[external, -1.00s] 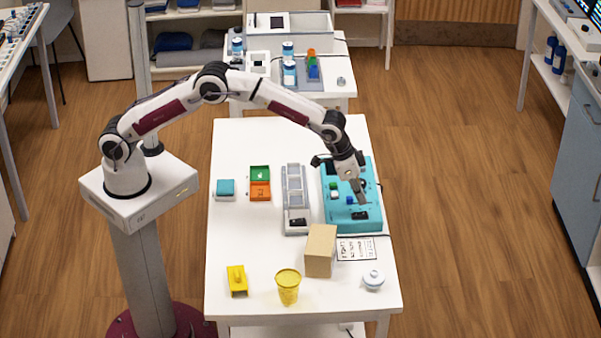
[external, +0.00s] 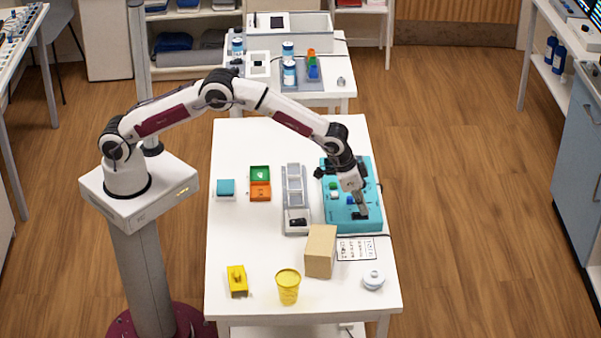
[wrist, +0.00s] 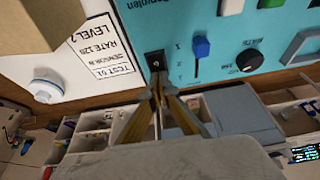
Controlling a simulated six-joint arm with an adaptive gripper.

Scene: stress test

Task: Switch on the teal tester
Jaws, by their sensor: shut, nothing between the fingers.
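The teal tester (external: 370,167) lies at the right side of the white table. Its teal panel (wrist: 180,20) also fills the top of the wrist view, with a black rocker switch (wrist: 156,62), a blue slider (wrist: 201,48) and a black knob (wrist: 249,60). My gripper (external: 363,215) is shut and empty over the tester's front part. In the wrist view its fingertips (wrist: 158,80) are at the black switch's near edge. I cannot tell whether they touch it. The switch's position is not clear.
A cardboard box (external: 321,250) stands just in front of the tester, left of a printed card (external: 356,248). A white lidded pot (external: 373,279), a yellow cup (external: 288,287) and a grey tray (external: 296,185) are also on the table.

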